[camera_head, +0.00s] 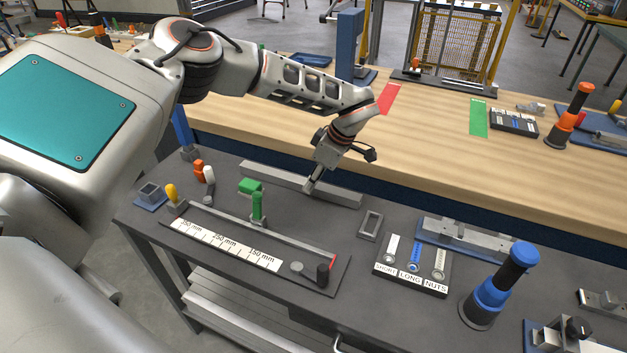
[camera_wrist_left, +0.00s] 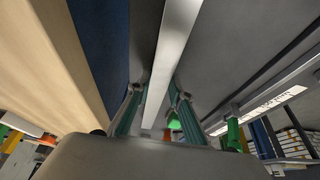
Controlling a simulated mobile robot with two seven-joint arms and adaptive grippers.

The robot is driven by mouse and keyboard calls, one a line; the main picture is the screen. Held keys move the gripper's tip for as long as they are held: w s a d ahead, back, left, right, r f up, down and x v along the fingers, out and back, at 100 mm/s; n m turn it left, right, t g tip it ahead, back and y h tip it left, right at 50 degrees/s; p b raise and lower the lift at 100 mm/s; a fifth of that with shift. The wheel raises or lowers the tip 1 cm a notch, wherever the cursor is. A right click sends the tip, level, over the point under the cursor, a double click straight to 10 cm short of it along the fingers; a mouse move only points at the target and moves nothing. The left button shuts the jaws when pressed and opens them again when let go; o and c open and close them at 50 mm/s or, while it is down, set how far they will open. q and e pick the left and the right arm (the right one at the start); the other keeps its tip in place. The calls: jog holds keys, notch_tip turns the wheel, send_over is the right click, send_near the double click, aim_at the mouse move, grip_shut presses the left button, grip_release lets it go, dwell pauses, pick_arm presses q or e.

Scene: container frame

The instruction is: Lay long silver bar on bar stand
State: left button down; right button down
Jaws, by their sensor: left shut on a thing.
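The long silver bar (camera_head: 275,180) runs along the back edge of the dark workbench, level and lengthwise. My left gripper (camera_head: 312,184) reaches down from above and is shut on the bar near its middle. In the left wrist view the bar (camera_wrist_left: 173,50) passes between the two fingers of the gripper (camera_wrist_left: 155,105). I cannot tell whether the bar touches the bench top. No part is clearly marked as the bar stand; a blue upright post (camera_head: 349,45) stands at the far side of the wooden table. My right gripper is not in view.
A ruler fixture (camera_head: 225,238) with a green clamp (camera_head: 256,205) lies in front of the bar. A small grey frame (camera_head: 370,224), a labelled tray (camera_head: 412,279) and a blue-black handle (camera_head: 500,286) stand to the right. The wooden table (camera_head: 430,155) behind has free room.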

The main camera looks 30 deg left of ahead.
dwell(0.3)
pick_arm(q)
jog(key=c, duration=1.8)
grip_release()
jog(key=shift+f, duration=0.1)
jog(key=v, duration=1.2)
jog(key=shift+s, duration=0.1)
jog(key=shift+s, duration=0.1)
